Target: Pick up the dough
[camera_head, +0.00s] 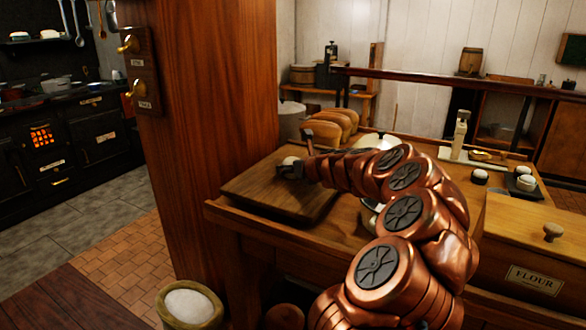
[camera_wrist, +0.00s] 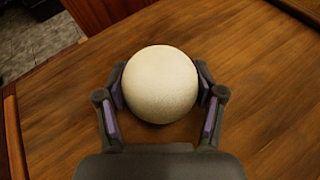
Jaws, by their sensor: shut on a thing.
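The dough is a round, cream-coloured ball (camera_wrist: 160,84), held between the two finger pads of my gripper (camera_wrist: 162,98) in the wrist view. The wooden board (camera_wrist: 262,80) lies beneath it; I cannot tell whether the ball touches the board. In the head view the dough (camera_head: 290,160) is a small pale ball at the end of my gripper (camera_head: 291,170), over the board (camera_head: 265,200) at the left end of the table. My gripper is shut on the dough, and its fingers partly hide the ball in the head view.
Bread loaves (camera_head: 335,121) stand behind the board. A flour box (camera_head: 530,245) is at the table's right end, with small dough balls (camera_head: 525,183) nearby. A wooden post (camera_head: 215,110) rises close to the board's left. A sack (camera_head: 188,308) stands on the floor in front.

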